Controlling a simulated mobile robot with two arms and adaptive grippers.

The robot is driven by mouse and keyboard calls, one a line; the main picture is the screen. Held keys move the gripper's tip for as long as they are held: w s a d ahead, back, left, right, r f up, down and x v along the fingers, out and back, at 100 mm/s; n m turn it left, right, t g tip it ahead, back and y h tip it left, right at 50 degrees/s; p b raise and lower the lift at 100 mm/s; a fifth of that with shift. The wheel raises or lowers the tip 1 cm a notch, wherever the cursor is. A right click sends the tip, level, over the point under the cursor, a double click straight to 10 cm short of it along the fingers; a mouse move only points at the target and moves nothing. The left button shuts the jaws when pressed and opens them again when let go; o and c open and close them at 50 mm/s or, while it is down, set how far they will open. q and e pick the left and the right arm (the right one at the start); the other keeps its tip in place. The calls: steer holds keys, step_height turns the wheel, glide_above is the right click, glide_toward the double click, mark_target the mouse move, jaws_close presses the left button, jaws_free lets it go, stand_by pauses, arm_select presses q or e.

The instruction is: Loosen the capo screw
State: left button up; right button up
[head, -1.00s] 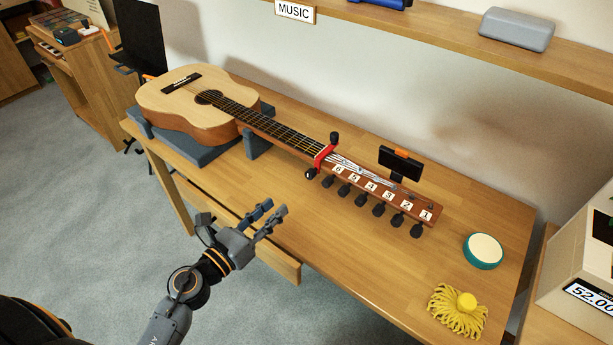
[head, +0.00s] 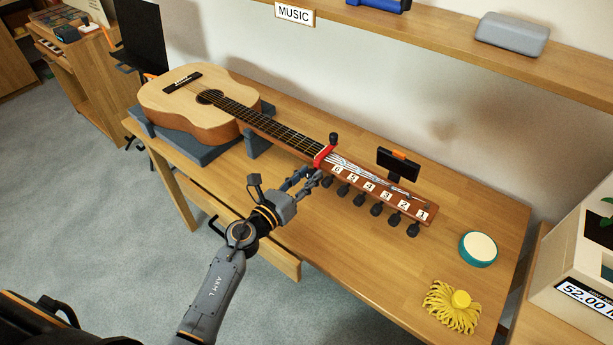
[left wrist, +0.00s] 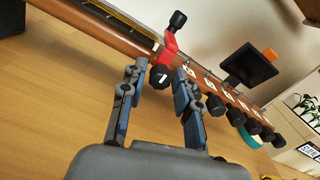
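The guitar (head: 185,105) lies on the bench with its neck toward the right. A red capo (head: 323,156) sits across the neck near the headstock; it also shows in the left wrist view (left wrist: 169,50). The capo screw, a black knob with a white mark (left wrist: 160,76), sticks out on the near side of the capo. In the head view my fingers hide it. My left gripper (head: 309,178) is at the knob. In the left wrist view its fingers (left wrist: 159,80) are apart, one on each side of the knob; I see no clear contact. My right gripper is out of view.
Several black tuning pegs (head: 377,210) line the near edge of the numbered headstock, close to my fingers. A black clip-on tuner (head: 398,166) stands behind it. A teal round tin (head: 478,249) and a yellow tasselled thing (head: 452,308) lie at the right. The front of the bench is clear.

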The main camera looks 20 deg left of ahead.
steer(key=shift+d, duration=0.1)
arm_select(q)
jaws_close()
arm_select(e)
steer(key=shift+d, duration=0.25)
